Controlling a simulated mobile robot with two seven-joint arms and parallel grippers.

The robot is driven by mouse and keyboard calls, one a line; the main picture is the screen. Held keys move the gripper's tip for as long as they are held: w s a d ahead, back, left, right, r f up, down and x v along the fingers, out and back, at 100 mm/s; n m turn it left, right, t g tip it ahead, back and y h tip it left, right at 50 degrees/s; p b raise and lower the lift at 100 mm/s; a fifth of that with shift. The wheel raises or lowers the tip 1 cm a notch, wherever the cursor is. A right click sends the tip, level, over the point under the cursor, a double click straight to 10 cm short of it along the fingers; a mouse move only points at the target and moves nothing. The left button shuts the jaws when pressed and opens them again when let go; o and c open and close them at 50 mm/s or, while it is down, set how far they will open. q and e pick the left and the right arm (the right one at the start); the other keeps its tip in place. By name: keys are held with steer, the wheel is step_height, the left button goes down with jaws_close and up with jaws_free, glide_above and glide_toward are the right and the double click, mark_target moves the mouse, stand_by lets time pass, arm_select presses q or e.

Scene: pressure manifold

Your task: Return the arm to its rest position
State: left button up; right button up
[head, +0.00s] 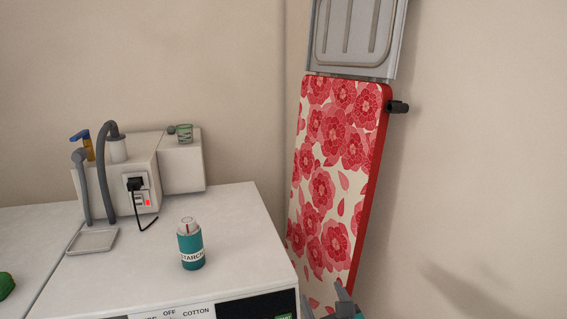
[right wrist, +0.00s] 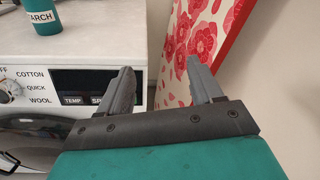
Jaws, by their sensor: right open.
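My right gripper (head: 338,299) shows at the bottom edge of the head view, right of the white machine's front corner and in front of the floral ironing board. In the right wrist view my right gripper (right wrist: 163,84) has its two grey fingers spread apart with nothing between them. The machine's front is behind the left finger and the board behind the right one. Most of the right arm is hidden below the head view. My left gripper is not in view.
A teal starch bottle (head: 191,246) stands upright on the white machine (head: 240,215). A white box unit (head: 135,172) with hoses and a black plug stands behind it. The red floral ironing board (head: 330,190) leans at the wall. The wall area at right is clear.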

steer(key=s+d+f+m+g, duration=0.55)
steer(key=s+f+m, duration=0.35)
steer(key=f+m, duration=0.6)
steer(key=s+d+f+m+g+h, duration=0.1)
steer(key=s+d+f+m, duration=0.2)
steer(key=s+d+m, duration=1.25)
steer(key=w+a+r+m, duration=0.1)
steer(key=w+a+m, duration=0.2)
steer(key=a+m, duration=0.5)
steer(key=a+p, duration=0.1)
steer(key=a, duration=0.2)
steer(key=shift+w+r+t, duration=0.15)
steer(key=shift+t, duration=0.2)
steer(key=shift+c, duration=0.4)
